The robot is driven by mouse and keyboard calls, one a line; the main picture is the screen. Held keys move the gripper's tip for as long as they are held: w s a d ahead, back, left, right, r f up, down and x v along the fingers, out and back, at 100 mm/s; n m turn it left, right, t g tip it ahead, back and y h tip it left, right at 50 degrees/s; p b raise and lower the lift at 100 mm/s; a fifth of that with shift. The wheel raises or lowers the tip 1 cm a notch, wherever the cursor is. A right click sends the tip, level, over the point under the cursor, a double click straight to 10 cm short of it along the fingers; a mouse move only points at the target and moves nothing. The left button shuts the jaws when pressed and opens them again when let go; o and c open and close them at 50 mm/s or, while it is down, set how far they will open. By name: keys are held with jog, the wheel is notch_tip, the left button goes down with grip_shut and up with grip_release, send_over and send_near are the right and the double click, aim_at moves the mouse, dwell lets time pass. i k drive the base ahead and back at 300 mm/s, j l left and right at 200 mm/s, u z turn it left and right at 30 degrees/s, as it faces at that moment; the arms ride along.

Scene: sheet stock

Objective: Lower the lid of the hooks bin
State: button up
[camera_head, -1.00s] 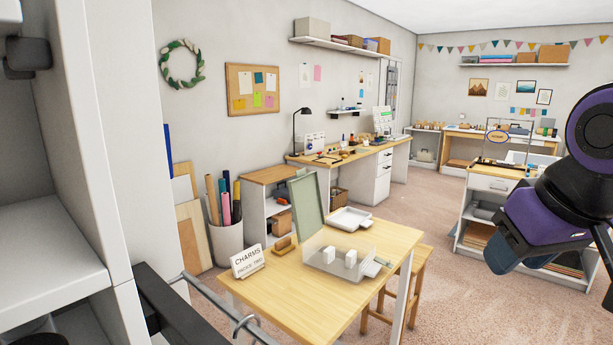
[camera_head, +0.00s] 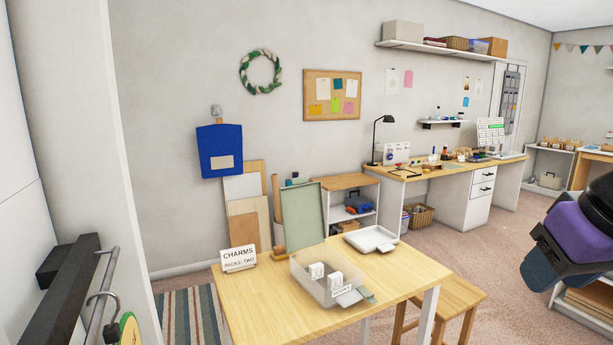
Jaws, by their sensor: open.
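A clear open-topped bin (camera_head: 310,289) stands on the wooden table (camera_head: 245,305), with white blocks (camera_head: 335,281) inside and a small white label (camera_head: 341,291) on its front, too small to read. A pale green panel (camera_head: 303,217) stands upright just behind the bin. I cannot tell whether it is the bin's lid, or whether this is the hooks bin. A purple and black part of my arm (camera_head: 580,240) shows at the right edge, well away from the bin. My gripper's fingers are not visible.
A sign reading CHARMS (camera_head: 239,257) stands at the table's left, and a shallow white tray (camera_head: 371,239) at its back right. A wooden stool (camera_head: 455,305) is at the table's right. A dark rail (camera_head: 62,295) is close at lower left. Open carpet (camera_head: 480,245) lies to the right.

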aim_at(301, 203)
jog(key=i+l+u, duration=0.2)
jog(key=i+l, duration=0.15)
jog(key=i+l+u, duration=0.2)
jog(key=l, duration=0.35)
jog(key=i+u, duration=0.2)
jog(key=i, duration=0.3)
jog(key=i+l+u, duration=0.15)
jog(key=i, duration=0.4)
